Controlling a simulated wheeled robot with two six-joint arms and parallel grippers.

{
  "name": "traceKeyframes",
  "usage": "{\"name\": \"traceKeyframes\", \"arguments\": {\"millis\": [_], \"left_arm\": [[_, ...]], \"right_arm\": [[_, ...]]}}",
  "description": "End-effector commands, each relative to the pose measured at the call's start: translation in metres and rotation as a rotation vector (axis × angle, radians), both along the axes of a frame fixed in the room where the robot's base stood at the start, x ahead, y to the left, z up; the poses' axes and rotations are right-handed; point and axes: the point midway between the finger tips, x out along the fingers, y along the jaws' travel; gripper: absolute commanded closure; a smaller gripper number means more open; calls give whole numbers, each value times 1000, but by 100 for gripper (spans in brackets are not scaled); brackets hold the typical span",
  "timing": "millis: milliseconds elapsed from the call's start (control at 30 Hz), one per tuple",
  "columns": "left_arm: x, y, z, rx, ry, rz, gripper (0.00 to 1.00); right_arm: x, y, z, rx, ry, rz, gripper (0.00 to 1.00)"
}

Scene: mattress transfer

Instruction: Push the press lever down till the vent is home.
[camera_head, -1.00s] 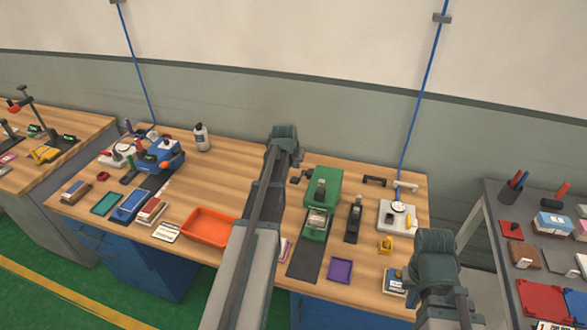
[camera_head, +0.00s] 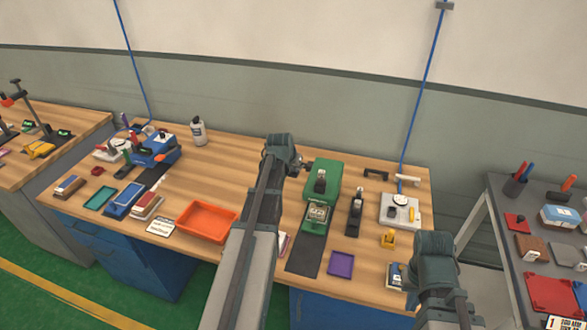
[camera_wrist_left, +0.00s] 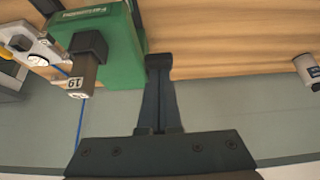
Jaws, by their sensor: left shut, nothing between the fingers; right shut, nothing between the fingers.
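The green press (camera_head: 328,171) stands on the wooden bench right of my left arm. A dark upright block (camera_head: 320,184) on its front, marked 19 in the left wrist view (camera_wrist_left: 84,68), looks like its lever or head; I cannot tell which. A pale slotted piece (camera_head: 317,212) sits in the green base below; I cannot tell whether it is the vent. My left gripper (camera_head: 300,164) is shut and empty beside the press's rear left side; its closed fingers show in the left wrist view (camera_wrist_left: 159,65), apart from the block. My right wrist hides its jaws at lower right.
An orange tray (camera_head: 207,222) lies left of my left arm. A black upright tool (camera_head: 355,212), a purple tray (camera_head: 341,264) and a white dial plate (camera_head: 401,209) lie right of the press. A white bottle (camera_head: 198,133) stands at the bench's rear.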

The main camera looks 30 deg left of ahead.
Motion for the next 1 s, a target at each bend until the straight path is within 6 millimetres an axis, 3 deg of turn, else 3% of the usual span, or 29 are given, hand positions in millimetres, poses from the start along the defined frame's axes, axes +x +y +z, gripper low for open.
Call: {"name": "traceKeyframes", "arguments": {"millis": [33, 633, 1000], "left_arm": [[-7, -2, -12, 4, -21, 1, 100], [-37, -9, -87, 96, -399, 1, 100], [-37, -9, -131, 106, -436, 0, 100]], "right_arm": [[0, 0, -15, 0, 0, 0, 100], [0, 0, -151, 0, 0, -1, 100], [0, 0, -202, 0, 0, -1, 100]]}}
